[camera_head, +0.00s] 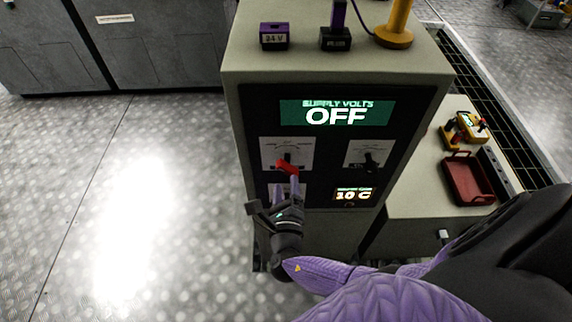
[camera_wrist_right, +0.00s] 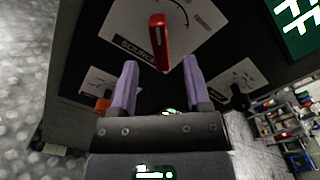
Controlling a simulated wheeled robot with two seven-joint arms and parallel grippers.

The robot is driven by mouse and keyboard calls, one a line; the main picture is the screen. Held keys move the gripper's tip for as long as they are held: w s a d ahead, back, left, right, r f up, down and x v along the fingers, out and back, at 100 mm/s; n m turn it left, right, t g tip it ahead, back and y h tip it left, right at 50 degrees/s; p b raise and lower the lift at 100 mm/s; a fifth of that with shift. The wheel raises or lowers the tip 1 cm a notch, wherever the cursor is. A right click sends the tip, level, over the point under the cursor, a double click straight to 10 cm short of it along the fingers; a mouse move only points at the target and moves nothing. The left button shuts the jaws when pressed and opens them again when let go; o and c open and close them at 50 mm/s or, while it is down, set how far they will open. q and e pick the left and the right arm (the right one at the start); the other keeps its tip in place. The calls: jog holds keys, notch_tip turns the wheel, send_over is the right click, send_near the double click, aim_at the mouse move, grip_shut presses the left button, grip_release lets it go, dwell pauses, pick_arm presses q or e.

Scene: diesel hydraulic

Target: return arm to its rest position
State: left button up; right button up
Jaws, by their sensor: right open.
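My right gripper (camera_head: 287,190) is in front of the lower left of the cabinet's black panel. Its two purple fingers are apart and empty, just below a red knob (camera_head: 287,167). In the right wrist view the red knob (camera_wrist_right: 159,42) stands beyond the open fingertips (camera_wrist_right: 160,68), on a white plate lettered "SOURCE". The fingers look clear of the knob, though the exact gap cannot be told. My right arm (camera_head: 390,292) comes in from the lower right. My left gripper does not show.
The cabinet (camera_head: 236,100) has a screen (camera_head: 336,113) reading "SUPPLY VOLTS OFF" and a black knob (camera_head: 371,161). A 24 V block (camera_head: 274,36) sits on top. A side bench (camera_head: 410,205) at right holds a red tray (camera_head: 467,181) and a yellow meter (camera_head: 468,126). Open floor (camera_head: 130,200) lies left.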

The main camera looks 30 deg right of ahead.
jog(key=v, duration=0.3)
jog(key=shift+s+a, duration=0.15)
jog(key=shift+s, duration=0.15)
jog(key=shift+f, duration=0.1)
